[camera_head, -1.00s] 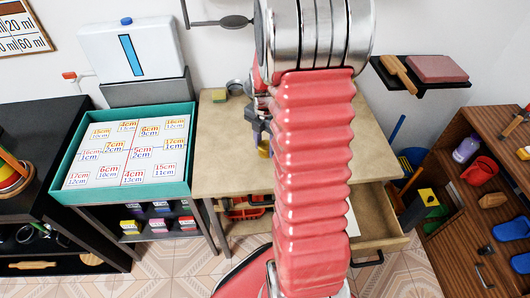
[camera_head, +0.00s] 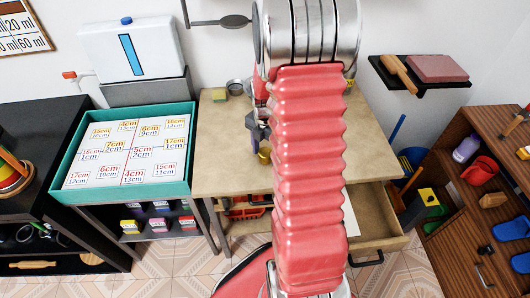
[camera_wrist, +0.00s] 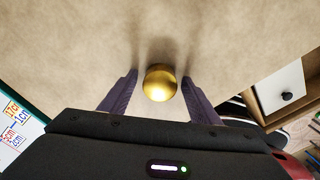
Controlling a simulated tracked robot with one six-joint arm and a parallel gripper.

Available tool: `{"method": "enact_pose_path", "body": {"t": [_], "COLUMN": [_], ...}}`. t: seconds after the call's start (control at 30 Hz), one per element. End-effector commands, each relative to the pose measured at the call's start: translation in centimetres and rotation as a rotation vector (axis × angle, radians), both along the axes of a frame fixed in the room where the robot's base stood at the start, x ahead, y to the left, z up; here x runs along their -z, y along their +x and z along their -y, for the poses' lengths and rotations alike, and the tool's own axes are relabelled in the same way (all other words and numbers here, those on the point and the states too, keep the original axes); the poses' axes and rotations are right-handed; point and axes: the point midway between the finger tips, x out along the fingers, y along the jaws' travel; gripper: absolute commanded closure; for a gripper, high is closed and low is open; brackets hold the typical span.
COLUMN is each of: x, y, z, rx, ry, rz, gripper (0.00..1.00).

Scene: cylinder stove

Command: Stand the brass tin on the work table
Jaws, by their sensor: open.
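The brass tin (camera_wrist: 160,83) shows in the wrist view as a round, shiny gold shape over the tan work table (camera_wrist: 75,40). My gripper (camera_wrist: 160,77) is open, with one dark finger on each side of the tin and a gap on both sides. In the head view, a small part of the tin (camera_head: 264,156) shows just below my gripper (camera_head: 257,136), beside my red arm. The work table (camera_head: 225,150) is partly hidden behind my arm. Whether the tin touches the tabletop is hard to tell.
A teal tray (camera_head: 187,150) with number cards stands left of the table. An open drawer (camera_head: 385,225) juts out at the front right. The tabletop around the tin is mostly clear.

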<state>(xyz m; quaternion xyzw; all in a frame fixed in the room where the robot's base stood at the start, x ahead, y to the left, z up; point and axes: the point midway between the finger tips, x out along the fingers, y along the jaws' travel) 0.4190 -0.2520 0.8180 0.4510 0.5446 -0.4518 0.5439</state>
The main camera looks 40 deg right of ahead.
Motion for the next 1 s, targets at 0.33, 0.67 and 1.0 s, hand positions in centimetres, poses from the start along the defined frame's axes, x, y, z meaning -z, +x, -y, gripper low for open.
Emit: {"method": "enact_pose_path", "body": {"t": [0.33, 0.67, 1.0], "x": [-0.5, -4.8, -10.5], "y": [0.0, 0.1, 0.1], "z": [0.0, 0.0, 0.0], "rx": [0.000, 0.000, 0.000], "ry": [-0.001, -0.002, -0.002], "rz": [0.001, 0.004, 0.002], "gripper": [0.44, 0.44, 0.44]}}
